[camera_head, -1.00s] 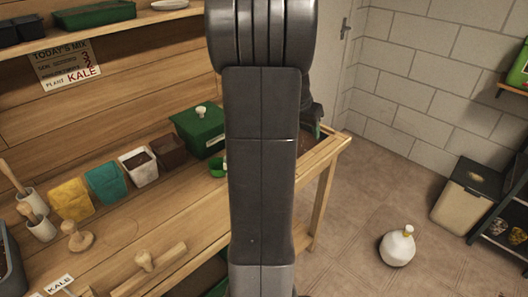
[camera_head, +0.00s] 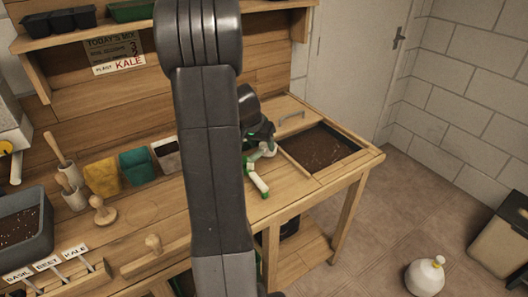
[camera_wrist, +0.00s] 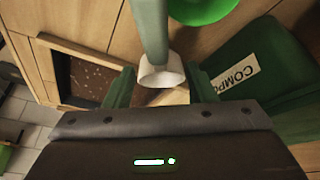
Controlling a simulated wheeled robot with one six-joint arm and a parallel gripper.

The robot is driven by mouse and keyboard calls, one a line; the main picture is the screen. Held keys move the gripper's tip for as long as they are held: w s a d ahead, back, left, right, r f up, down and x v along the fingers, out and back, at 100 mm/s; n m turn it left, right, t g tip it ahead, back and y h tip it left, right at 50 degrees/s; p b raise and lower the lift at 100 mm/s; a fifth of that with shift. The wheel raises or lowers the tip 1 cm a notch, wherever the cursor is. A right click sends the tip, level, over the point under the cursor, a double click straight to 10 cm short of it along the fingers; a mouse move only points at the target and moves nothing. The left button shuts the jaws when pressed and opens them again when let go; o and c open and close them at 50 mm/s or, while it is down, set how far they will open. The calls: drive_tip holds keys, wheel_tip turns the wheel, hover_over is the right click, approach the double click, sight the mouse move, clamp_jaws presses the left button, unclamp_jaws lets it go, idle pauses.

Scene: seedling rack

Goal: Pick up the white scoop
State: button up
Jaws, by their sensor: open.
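A white piece with a pale grey-green shaft (camera_wrist: 150,30) shows between my gripper's fingers in the wrist view; it looks like part of the white scoop, but its bowl is not clear. In the head view a small white and green item (camera_head: 257,180) lies on the bench just below my gripper (camera_head: 264,146); I cannot tell for certain that it is the scoop. My gripper is open, its fingers on either side of the white end in the wrist view (camera_wrist: 160,92). My arm hides part of the bench.
A soil-filled well (camera_head: 318,149) is sunk in the bench's right end. In the wrist view a green bowl (camera_wrist: 205,8) and a green compost box (camera_wrist: 262,55) are close by. Pots and a wooden tool (camera_head: 153,249) stand left. A white bottle (camera_head: 425,277) is on the floor.

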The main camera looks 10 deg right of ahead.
sight(264, 148)
drive_tip(key=shift+p+x, duration=0.4)
drive_tip(key=shift+x, duration=2.25)
drive_tip(key=shift+r, duration=0.1)
drive_tip(key=c, duration=0.7)
drive_tip(key=shift+w+r, duration=0.1)
